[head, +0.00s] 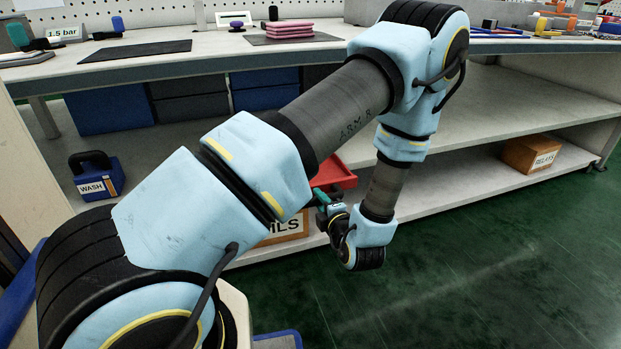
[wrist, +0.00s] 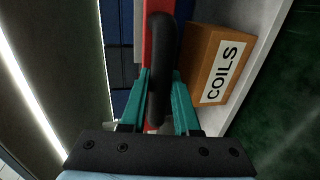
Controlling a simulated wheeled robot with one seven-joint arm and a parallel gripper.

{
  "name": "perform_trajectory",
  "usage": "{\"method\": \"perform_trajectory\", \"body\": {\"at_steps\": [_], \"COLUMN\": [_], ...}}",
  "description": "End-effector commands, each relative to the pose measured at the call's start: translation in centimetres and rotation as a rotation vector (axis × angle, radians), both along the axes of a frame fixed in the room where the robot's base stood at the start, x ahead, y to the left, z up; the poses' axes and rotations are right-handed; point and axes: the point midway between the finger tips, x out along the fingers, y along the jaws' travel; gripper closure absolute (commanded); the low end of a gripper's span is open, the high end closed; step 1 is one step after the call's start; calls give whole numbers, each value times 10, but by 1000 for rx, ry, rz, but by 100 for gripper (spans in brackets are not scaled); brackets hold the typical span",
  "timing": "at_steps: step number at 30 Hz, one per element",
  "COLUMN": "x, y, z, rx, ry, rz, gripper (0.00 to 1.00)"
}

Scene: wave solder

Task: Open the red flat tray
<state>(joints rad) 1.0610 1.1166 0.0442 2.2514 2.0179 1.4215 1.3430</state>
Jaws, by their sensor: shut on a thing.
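The red flat tray (head: 336,173) shows in the head view as a small red corner below the bench. My arm hides the rest of it. In the wrist view the tray's red front (wrist: 153,18) runs up the picture, with a black bar handle (wrist: 160,60) standing out from it. My gripper (wrist: 162,78) has its two teal fingers on either side of this handle and is shut on it. In the head view my gripper (head: 322,198) is at the tray's front, partly hidden by my wrist. How far the tray stands out is hard to tell.
A brown COILS box (wrist: 213,65) stands close to my right finger in the wrist view. The lower shelf (head: 440,180) also holds a blue WASH box (head: 97,178) and a RELAYS box (head: 532,154). Green floor (head: 460,275) in front of the bench is clear.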

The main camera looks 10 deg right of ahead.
Motion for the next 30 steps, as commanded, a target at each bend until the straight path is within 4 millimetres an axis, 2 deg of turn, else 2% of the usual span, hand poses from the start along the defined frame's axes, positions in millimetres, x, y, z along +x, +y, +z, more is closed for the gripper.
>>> {"method": "perform_trajectory", "body": {"at_steps": [1,3,10,16,26,27,30], "x": [-15,-32,-70,-82,-83,-83,-83], "y": [-4,-6,-9,-11,-11,-11,-11], "z": [4,4,2,1,0,0,0], "rx": [5,3,0,0,-1,-1,-1], "ry": [3,1,1,0,0,0,0], "rz": [-9,-8,-3,-1,1,1,1], "gripper": [100,100,100,100,100,68,57]}}
